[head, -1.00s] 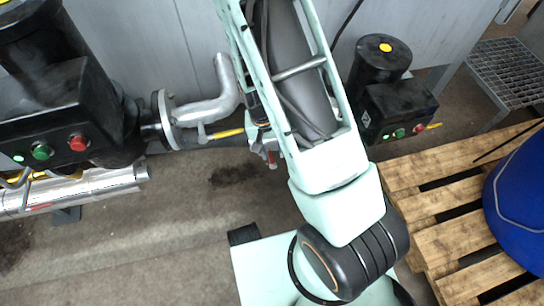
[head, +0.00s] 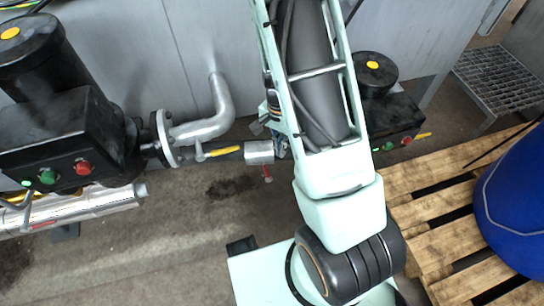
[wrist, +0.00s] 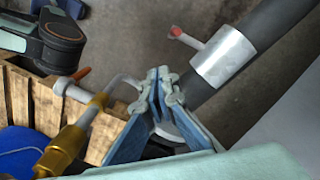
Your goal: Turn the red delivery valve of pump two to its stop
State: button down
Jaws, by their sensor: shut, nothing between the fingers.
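A small red-tipped stub (head: 267,179) sticks out below a grey metal collar (head: 259,152) on the pipe, left of my arm. In the wrist view a red-tipped stub (wrist: 176,33) stands on a grey collar (wrist: 223,57) around a dark pipe, at the upper right. I cannot tell which pump it belongs to. My gripper (wrist: 164,85) has two blue-padded fingers with their tips close together. It is shut and empty, below and left of the collar and apart from the red tip. In the head view my arm hides most of the gripper.
A black pump (head: 60,130) stands left; another (head: 390,110) stands behind my arm. A wooden pallet (head: 440,205) with a blue drum (head: 515,200) is at right. A gold-banded pipe (wrist: 72,143) lies lower left.

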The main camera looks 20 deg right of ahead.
aim_at(267, 173)
notch_tip(267, 173, down, 7)
jog(key=a+m+y+b, duration=0.1)
jog(key=a+m+b, duration=0.1)
jog(key=m, duration=0.4)
jog(key=shift+a+y+b, duration=0.15)
jog(key=shift+y+b, duration=0.15)
jog(key=shift+b, duration=0.3)
jog(key=shift+f, duration=0.1)
